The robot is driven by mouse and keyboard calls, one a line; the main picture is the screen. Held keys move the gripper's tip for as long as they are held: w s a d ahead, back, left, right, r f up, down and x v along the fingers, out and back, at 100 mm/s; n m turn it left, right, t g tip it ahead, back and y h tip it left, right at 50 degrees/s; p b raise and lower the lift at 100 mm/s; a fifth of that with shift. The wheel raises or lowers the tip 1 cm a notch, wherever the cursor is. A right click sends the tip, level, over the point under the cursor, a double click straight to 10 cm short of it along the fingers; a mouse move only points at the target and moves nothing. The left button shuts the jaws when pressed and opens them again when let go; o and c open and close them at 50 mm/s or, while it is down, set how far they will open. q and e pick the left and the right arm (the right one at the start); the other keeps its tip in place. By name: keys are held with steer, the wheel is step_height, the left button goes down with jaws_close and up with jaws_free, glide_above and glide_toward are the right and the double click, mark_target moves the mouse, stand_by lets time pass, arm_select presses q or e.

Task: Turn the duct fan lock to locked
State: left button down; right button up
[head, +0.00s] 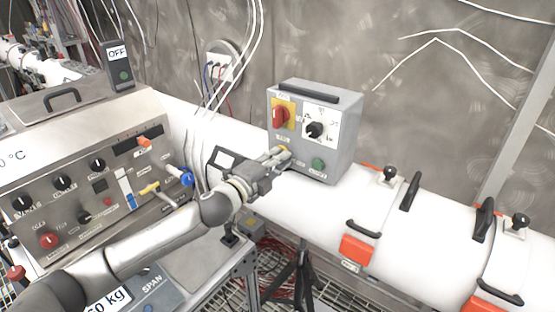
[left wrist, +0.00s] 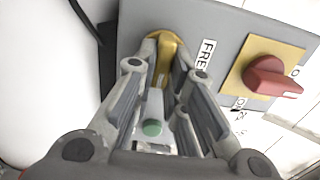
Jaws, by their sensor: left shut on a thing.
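The duct fan control box (head: 333,104) is a grey case standing on the white duct. The fan lock is a small yellow handle (left wrist: 165,58) low on the box's left side. In the left wrist view it lies between my fingers, beside a label that reads FREE. My left gripper (head: 281,157) is shut on this handle, and it also shows in the left wrist view (left wrist: 160,100). In the head view the fingers hide most of the handle. Its exact turn is hard to tell. My right gripper is not in view.
The box also bears a red rotary switch (head: 281,115) on a yellow plate, a black knob (head: 315,130) and a green button (head: 318,164). A steel control panel (head: 85,180) stands at the left. Black clamps (head: 411,190) sit on the duct at the right.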

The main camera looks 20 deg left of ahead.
arm_select(q)
steer(key=shift+f, duration=0.1)
steer(key=c, duration=1.5)
jaws_free()
steer(key=v, duration=1.2)
